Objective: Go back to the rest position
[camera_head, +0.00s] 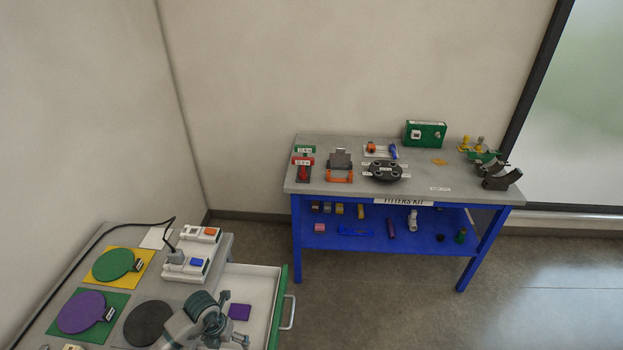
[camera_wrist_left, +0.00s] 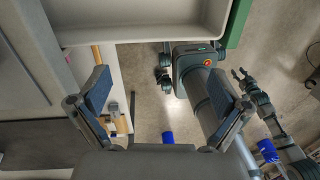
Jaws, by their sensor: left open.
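My left gripper (camera_head: 236,318) is at the bottom of the head view, over the open drawer's left side by the edge of the near cart. Its two fingers stand apart in the left wrist view (camera_wrist_left: 165,105), with nothing held between them. Below the fingers, that view shows floor and dark parts of my own body. My right gripper cannot be made out in the head view.
The near cart's open drawer (camera_head: 258,278) has a green front and holds a purple square (camera_head: 239,312). Purple (camera_head: 82,312) and green (camera_head: 113,264) discs lie on the cart. A blue-framed bench (camera_head: 300,187) with fittings stands at the back. Floor between is clear.

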